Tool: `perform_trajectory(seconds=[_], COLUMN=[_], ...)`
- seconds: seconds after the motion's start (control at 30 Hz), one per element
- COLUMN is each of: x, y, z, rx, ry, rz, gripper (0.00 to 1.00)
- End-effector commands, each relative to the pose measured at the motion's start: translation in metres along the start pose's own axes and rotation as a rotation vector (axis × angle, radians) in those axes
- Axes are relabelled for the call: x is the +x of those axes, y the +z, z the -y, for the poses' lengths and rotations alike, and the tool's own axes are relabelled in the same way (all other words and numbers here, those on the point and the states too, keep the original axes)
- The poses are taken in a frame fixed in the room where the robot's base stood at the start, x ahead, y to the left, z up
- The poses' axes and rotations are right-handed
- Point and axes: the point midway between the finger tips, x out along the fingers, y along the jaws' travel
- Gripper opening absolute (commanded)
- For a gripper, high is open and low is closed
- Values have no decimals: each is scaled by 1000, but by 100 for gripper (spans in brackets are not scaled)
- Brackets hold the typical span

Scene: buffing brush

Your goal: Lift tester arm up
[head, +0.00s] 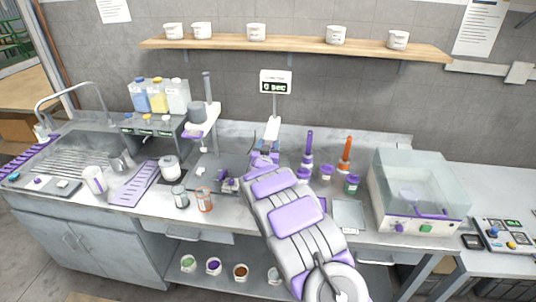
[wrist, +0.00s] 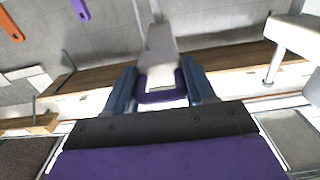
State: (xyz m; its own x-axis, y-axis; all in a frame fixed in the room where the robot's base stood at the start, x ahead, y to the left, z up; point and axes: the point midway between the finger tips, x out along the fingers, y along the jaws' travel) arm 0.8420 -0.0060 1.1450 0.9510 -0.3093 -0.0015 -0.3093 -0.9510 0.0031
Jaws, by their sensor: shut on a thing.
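The tester arm is a white bar with a purple end piece. It shows in the head view (head: 271,131) at mid-bench, below a display (head: 276,86) reading "0 sec" on a post. In the wrist view the tester arm (wrist: 160,62) runs between the blue fingers, with its purple end (wrist: 158,97) near my palm. My gripper (wrist: 160,80) is shut on the tester arm, one finger on each side. In the head view my gripper (head: 265,153) is small and partly hidden by my own arm, which also covers the bench below it.
Left of the tester stands another instrument (head: 203,120) on a post. Purple-lidded jars (head: 327,172) and two upright brushes (head: 308,150) stand close on the right. A clear-lidded box (head: 415,190) is farther right. A wooden shelf (head: 300,45) with white cups hangs above.

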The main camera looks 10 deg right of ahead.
Motion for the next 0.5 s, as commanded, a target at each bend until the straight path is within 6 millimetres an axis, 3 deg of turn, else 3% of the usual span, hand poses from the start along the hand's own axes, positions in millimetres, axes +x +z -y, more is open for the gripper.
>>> perform_trajectory(seconds=[0.03,0.13,0.5], x=[0,0,1], y=[-24,-45,-54], z=[-1,-1,-2], rx=[5,4,4], ry=[2,2,2], rz=[-6,-5,-7], gripper=[0,0,0])
